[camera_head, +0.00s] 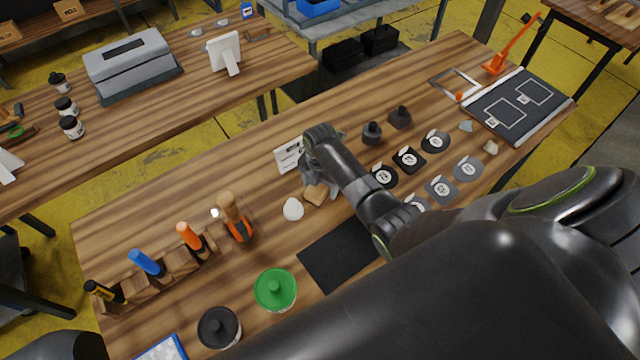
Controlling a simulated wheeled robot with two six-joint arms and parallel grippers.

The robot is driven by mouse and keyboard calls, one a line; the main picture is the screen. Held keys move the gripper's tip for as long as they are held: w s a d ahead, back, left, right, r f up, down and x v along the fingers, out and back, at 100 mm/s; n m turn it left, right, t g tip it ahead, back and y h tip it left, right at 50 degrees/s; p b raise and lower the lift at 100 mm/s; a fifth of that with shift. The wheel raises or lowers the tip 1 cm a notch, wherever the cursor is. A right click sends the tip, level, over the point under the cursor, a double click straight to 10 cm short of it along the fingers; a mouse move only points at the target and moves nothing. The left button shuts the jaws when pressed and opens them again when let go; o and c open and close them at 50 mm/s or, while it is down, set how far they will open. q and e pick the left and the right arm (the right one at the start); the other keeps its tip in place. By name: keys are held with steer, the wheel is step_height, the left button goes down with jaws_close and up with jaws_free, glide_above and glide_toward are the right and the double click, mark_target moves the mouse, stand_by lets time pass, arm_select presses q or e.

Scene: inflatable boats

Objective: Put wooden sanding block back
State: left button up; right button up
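A small tan wooden block (316,194), likely the sanding block, shows at the middle of the near table (250,165). My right arm reaches in from the lower right, and its gripper (322,182) is directly over and beside the block, pointing down. The wrist hides most of the fingers, so I cannot tell whether they are apart or closed on the block. Part of the block is hidden too. My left gripper is not in view.
A white stone-like piece (293,209) lies left of the block, and a white card (290,154) stands behind it. A black mat (340,254) lies in front. A wooden tool rack (175,262), a green-lidded container (275,290) and several dark discs (409,158) surround this area.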

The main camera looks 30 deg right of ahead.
steer(key=shift+r, duration=0.1)
steer(key=shift+r, duration=0.55)
step_height(320, 180, up, 11)
stand_by(0.6)
